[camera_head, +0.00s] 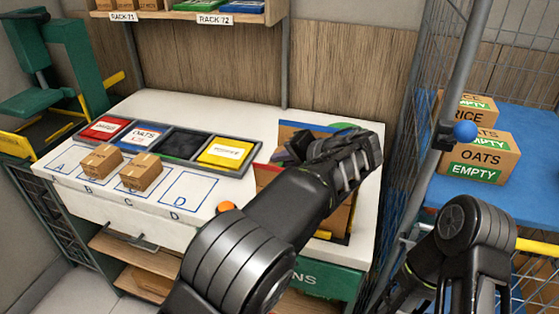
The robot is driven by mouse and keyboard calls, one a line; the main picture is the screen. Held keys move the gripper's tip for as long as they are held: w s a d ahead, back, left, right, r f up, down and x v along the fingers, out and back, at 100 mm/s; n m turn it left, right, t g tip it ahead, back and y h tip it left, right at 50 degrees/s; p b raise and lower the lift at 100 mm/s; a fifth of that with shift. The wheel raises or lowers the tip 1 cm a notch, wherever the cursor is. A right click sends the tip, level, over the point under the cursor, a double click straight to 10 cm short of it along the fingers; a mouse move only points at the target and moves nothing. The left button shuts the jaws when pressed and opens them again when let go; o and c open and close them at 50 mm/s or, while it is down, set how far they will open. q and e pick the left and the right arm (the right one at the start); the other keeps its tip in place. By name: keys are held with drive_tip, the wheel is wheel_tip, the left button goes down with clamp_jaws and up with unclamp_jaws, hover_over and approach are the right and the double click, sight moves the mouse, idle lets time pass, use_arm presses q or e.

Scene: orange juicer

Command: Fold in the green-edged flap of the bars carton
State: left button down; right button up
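The open bars carton stands at the right end of the white bench, mostly hidden behind my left arm. A blue-edged flap (300,126) stands at its back and a red-edged flap (266,174) shows at its left. A bit of green (344,126) shows just behind my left wrist; it looks like part of the green-edged flap, the rest hidden. My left gripper (287,153) is over the carton, its dark fingers pointing left. I cannot tell whether it is open or touches a flap. My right arm is at the lower right, its gripper out of view.
A tray (183,143) with red, oats, dark and yellow compartments lies left of the carton. Two small boxes (140,172) stand on marked squares. An orange knob (226,206) is near the front edge. Cartons marked EMPTY (481,157) stand on a blue shelf at right, behind a post.

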idle(0.4)
use_arm(q)
drive_tip(key=c, duration=1.6)
unclamp_jaws()
drive_tip(key=shift+c, duration=0.2)
wheel_tip(320, 180, up, 9)
drive_tip(key=shift+r+p, duration=0.4)
drive_tip(key=shift+r, duration=0.1)
